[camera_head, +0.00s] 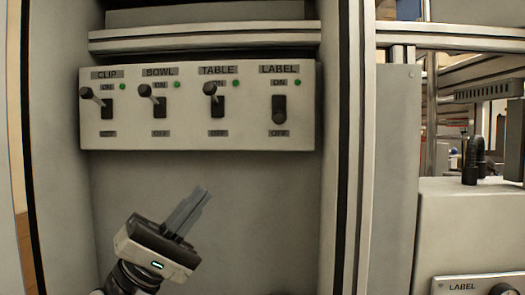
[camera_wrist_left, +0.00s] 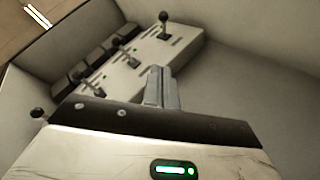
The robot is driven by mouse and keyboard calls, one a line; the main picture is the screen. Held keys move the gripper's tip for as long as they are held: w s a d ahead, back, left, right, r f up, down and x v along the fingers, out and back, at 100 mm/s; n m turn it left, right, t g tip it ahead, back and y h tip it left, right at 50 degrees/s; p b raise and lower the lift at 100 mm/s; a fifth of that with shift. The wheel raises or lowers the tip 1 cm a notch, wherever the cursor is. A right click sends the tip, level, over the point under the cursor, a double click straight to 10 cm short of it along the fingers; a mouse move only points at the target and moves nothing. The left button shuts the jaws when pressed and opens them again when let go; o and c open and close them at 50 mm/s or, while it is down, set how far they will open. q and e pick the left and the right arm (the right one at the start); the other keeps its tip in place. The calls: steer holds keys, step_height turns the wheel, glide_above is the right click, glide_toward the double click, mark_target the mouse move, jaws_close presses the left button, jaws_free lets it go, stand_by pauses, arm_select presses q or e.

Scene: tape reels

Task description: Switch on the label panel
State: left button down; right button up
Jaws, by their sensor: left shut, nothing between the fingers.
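A pale switch panel (camera_head: 197,140) on the cabinet's back wall carries a row of black toggle levers labelled CLIP, BOWL, TABLE and LABEL. The LABEL lever (camera_head: 279,115) is at the right end, its knob low in the slot. The CLIP lever (camera_head: 88,93), BOWL lever (camera_head: 146,91) and TABLE lever (camera_head: 210,89) have their knobs up. A small green light shows beside each switch. My left gripper (camera_head: 204,194) is shut and empty below the panel, left of the LABEL lever and apart from it. The left wrist view also shows its fingers (camera_wrist_left: 163,85) and the panel (camera_wrist_left: 195,42).
The cabinet's right side post (camera_head: 348,200) stands just right of the panel. Further right is a pale machine box (camera_head: 470,225) with a LABEL plate and a dark knob. The wall below the panel is clear.

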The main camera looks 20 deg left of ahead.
mark_target(234, 148)
arm_select(q)
steer(key=shift+s+r, duration=0.15)
arm_select(e)
steer(key=shift+s, duration=0.2)
steer(key=shift+r, duration=0.1)
arm_select(q)
steer(key=p+x, duration=0.5)
steer(key=x, duration=0.5)
steer(key=shift+r, duration=0.15)
steer(key=shift+s+d+r+p, duration=0.1)
steer(key=shift+d+r+p, duration=0.2)
steer(key=shift+d, duration=0.25)
steer(key=shift+d+r+p, duration=0.25)
steer(key=shift+d+p, duration=0.05)
steer(key=shift+d, duration=0.25)
steer(key=shift+d+r, duration=0.1)
steer(key=shift+d, duration=0.2)
steer(key=shift+s+d, duration=0.1)
steer(key=shift+d, duration=0.25)
arm_select(e)
step_height(234, 148, up, 2)
steer(key=shift+w+r+g, duration=0.1)
steer(key=shift+r+g, duration=0.15)
steer(key=shift+g, duration=0.05)
steer(key=shift+d, duration=0.1)
